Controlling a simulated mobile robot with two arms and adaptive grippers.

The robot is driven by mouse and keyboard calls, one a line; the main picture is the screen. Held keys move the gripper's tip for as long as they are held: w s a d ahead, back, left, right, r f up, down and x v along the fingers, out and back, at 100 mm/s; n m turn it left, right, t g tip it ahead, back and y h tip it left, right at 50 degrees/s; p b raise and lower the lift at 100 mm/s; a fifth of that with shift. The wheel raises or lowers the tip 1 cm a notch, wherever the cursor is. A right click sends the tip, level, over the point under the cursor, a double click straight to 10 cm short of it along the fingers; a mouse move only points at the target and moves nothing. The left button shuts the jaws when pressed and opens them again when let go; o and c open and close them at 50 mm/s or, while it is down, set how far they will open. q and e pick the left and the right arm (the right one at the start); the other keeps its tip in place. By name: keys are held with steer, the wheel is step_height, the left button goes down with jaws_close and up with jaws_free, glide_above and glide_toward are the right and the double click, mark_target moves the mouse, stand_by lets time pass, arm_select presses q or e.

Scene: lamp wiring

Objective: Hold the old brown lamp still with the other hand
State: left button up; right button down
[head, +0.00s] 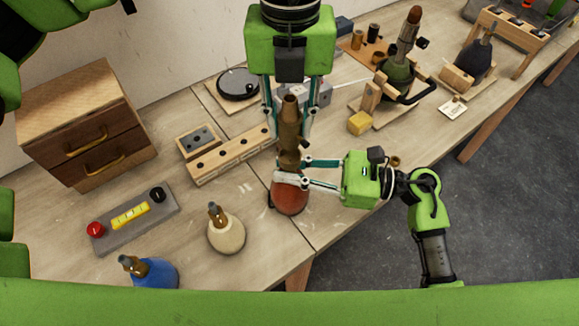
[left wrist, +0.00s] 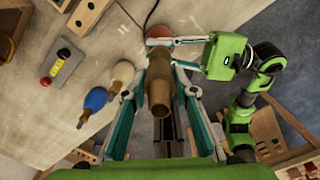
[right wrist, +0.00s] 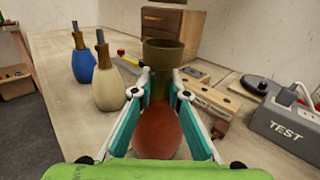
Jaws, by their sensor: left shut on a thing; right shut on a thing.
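The old brown lamp has a rounded red-brown base (head: 290,197) standing on the bench near its front edge. Its base also fills the middle of the right wrist view (right wrist: 158,130). A brass-brown socket (head: 290,122) stands upright in line above the base; the left wrist view looks down on it (left wrist: 159,92). My left gripper (head: 290,138) comes from above and is shut on the socket. My right gripper (head: 291,171) comes from the right and is shut on the lamp's neck, just above the base. The fingers partly hide the join between socket and neck.
A cream lamp (head: 227,236) and a blue lamp (head: 155,272) stand to the left. A wooden block with holes (head: 230,155) and a grey test box (head: 314,94) are behind. A green lamp in a wooden stand (head: 397,75) is at the right. The grey tray (head: 133,215) lies left.

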arm_select(q)
steer(key=shift+r, duration=0.35)
arm_select(e)
steer(key=c, duration=1.9)
jaws_free()
steer(key=shift+d, duration=0.15)
steer(key=s+d, duration=0.1)
steer(key=d, duration=1)
steer(key=shift+s+d, duration=0.35)
steer(key=shift+s, duration=0.05)
arm_select(q)
steer(key=shift+s, duration=0.1)
arm_select(e)
steer(key=shift+s+f, duration=0.1)
